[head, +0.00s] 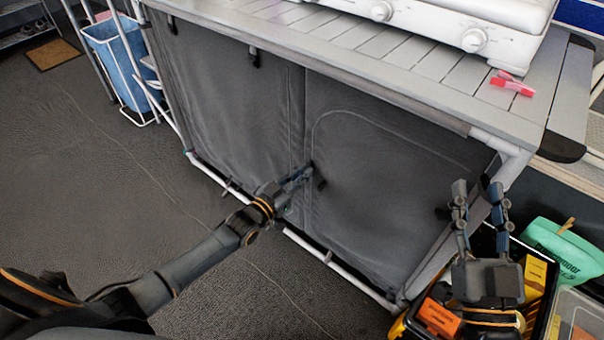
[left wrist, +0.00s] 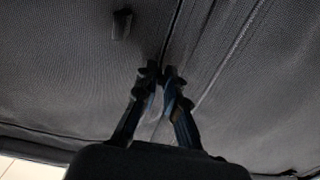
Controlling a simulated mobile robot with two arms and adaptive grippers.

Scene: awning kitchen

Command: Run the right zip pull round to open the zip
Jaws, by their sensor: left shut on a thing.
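The grey fabric front of the cabinet (head: 370,190) has a right panel with a curved zip line (head: 385,112), which arches over the top and runs down the panel's left side. My left gripper (head: 308,171) is at the lower left of this panel, next to the middle seam. In the left wrist view its fingertips (left wrist: 161,74) are close together against the fabric at the zip line. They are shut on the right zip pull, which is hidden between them. My right gripper (head: 480,194) is open and empty, pointing up.
The slatted top (head: 430,60) carries a white stove (head: 474,40) and a red-pink peg (head: 511,83). A blue bin (head: 118,62) stands left. Floor at left is clear.

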